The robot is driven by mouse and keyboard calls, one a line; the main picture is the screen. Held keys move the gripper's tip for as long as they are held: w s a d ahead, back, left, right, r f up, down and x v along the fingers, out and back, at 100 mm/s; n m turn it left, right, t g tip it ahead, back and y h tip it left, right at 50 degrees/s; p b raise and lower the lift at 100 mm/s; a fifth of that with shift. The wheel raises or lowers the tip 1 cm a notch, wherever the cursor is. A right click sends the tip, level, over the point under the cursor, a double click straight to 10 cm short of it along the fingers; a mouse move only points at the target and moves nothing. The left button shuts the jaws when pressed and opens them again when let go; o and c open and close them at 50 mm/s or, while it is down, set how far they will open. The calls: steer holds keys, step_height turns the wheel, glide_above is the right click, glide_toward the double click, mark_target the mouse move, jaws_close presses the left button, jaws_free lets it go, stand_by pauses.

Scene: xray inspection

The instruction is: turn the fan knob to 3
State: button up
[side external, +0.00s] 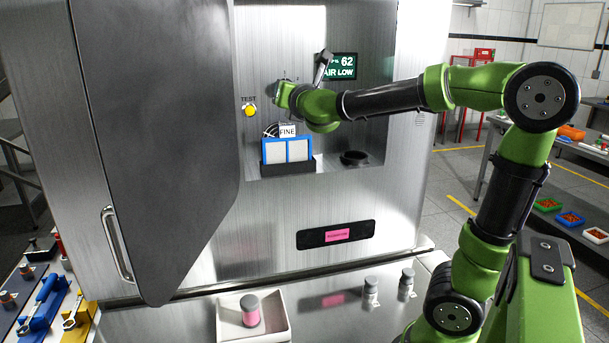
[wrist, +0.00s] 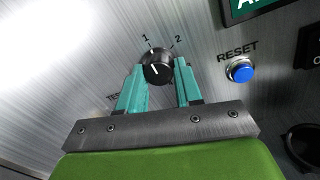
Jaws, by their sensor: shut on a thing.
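The fan knob (wrist: 157,62) is a round black dial with a white line on its face, on the brushed steel panel in the wrist view. The marks 1 and 2 show above it; no 3 is visible, and I cannot tell surely which mark the line points to. My gripper (wrist: 160,78) has its two teal fingers on either side of the knob, shut on it. In the side view my gripper (side external: 281,94) is against the recessed panel and hides the knob.
A blue RESET button (wrist: 240,69) sits right of the knob. A display reading "62" and "AIR LOW" (side external: 340,67) is up and right. A yellow TEST button (side external: 250,111) is left. A blue-framed filter (side external: 287,150) stands below. A large open door (side external: 160,130) fills the left.

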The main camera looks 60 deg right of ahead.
steer(key=shift+m, duration=0.4)
steer(key=m, duration=0.8)
steer(key=m+h, duration=0.1)
steer(key=m, duration=1.4)
steer(key=shift+w+a+r+m+g+h, duration=0.1)
steer(key=shift+a+r+m+g+h, duration=0.05)
steer(key=shift+r+m+g+h, duration=0.2)
steer(key=shift+f+m, duration=0.1)
steer(key=shift+m, duration=0.15)
steer(key=o, duration=1)
steer(key=shift+o, duration=0.2)
steer(key=r+v, duration=0.1)
steer(key=v, duration=1.6)
steer(key=shift+f, duration=0.4)
